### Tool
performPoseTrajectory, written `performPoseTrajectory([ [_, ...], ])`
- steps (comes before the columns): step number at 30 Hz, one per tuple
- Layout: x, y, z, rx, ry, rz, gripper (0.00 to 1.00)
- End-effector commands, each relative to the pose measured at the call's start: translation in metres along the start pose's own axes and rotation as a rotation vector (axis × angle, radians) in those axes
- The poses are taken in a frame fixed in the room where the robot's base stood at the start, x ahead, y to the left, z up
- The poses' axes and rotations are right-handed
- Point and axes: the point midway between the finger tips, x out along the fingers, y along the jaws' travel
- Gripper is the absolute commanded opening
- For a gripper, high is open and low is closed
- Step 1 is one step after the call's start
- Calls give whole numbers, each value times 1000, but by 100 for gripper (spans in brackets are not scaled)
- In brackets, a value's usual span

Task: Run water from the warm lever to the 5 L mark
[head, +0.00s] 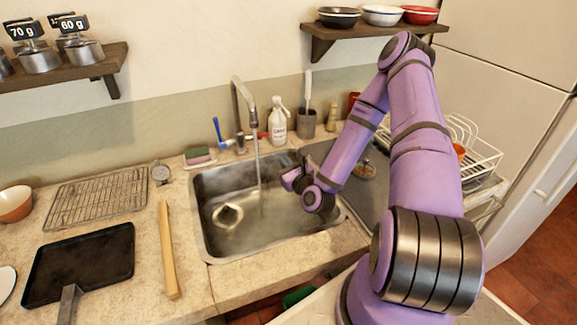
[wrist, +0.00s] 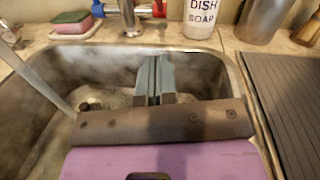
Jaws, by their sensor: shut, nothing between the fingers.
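The faucet (head: 240,105) stands behind the sink (head: 203,225), and a stream of water (head: 258,170) falls from its spout; the stream also shows in the wrist view (wrist: 38,82). A blue lever (head: 218,130) is left of the faucet and stands up. A red lever (head: 264,134) is on the right; its exact position is hard to tell. Whitish haze like steam hangs in the sink. I cannot make out a 5 L mark. My gripper (head: 287,177) is over the sink's right part, right of the stream. Its fingers (wrist: 154,65) are shut and empty, apart from both levers.
A soap bottle (head: 278,122) and a brush holder (head: 306,124) stand behind the sink. A sponge (head: 197,154) lies left of the faucet. A pale ring-shaped thing (head: 240,213) is in the sink. A dish rack (head: 485,158) is right, beyond my arm.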

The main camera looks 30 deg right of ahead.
Motion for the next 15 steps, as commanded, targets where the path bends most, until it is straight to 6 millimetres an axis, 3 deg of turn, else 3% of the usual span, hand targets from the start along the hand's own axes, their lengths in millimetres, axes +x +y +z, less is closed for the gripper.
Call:
performPoseTrajectory([
  [9, 60, 0, 1, -3, -3, 0, 0],
  [15, 77, 0, 21, -3, -3, 0, 0],
])
